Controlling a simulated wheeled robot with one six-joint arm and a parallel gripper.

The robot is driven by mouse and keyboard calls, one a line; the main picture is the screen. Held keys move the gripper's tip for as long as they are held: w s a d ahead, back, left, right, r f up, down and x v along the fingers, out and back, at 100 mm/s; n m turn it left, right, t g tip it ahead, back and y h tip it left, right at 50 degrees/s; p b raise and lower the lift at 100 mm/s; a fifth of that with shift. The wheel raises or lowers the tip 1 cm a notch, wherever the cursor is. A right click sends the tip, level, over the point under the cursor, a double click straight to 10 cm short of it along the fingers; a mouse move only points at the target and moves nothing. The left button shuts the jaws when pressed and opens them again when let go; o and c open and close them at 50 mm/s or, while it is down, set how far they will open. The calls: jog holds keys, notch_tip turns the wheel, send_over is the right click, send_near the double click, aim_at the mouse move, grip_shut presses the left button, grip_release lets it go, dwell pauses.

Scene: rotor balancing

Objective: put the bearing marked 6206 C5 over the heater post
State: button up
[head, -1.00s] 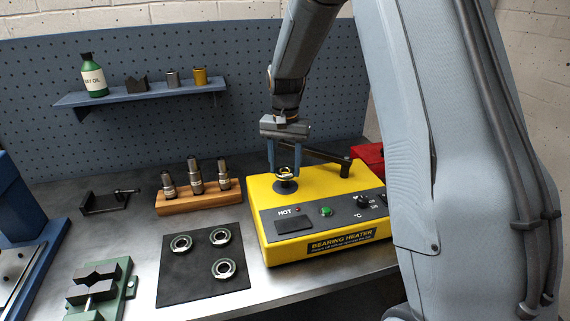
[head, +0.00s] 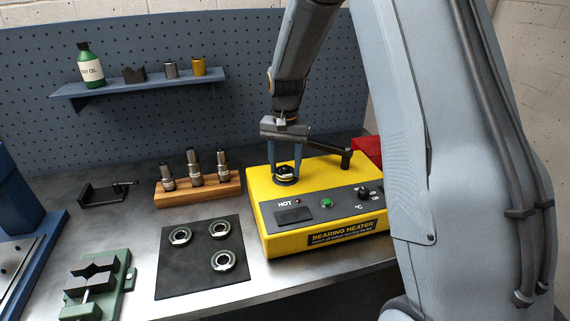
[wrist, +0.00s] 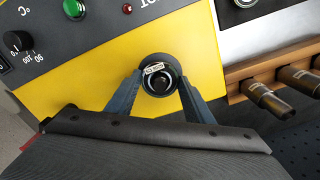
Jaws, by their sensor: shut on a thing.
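My gripper (head: 284,174) points down over the yellow bearing heater (head: 325,178), its two blue fingers shut on a bearing (head: 286,178). In the wrist view the bearing (wrist: 149,83) is a ring between the fingertips (wrist: 160,85), with a small pale tag whose marking is too small to read surely. The dark heater post (wrist: 161,83) shows inside the ring, so the bearing is around the post, low near its dark base. Whether it rests on the base cannot be told.
A dark mat (head: 185,270) holds three more bearings. A wooden block (head: 205,190) with several spindle-like tools stands left of the heater. A dark bar with a handle (head: 330,150) lies behind the post. A green vise (head: 95,285) stands front left. A red box (head: 370,147) stands back right.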

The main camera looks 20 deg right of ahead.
jog(key=shift+f, duration=0.5)
jog(key=o, duration=1)
jog(key=shift+c, duration=0.2)
jog(key=shift+r+p, duration=2.75)
jog(key=shift+r, duration=1.8)
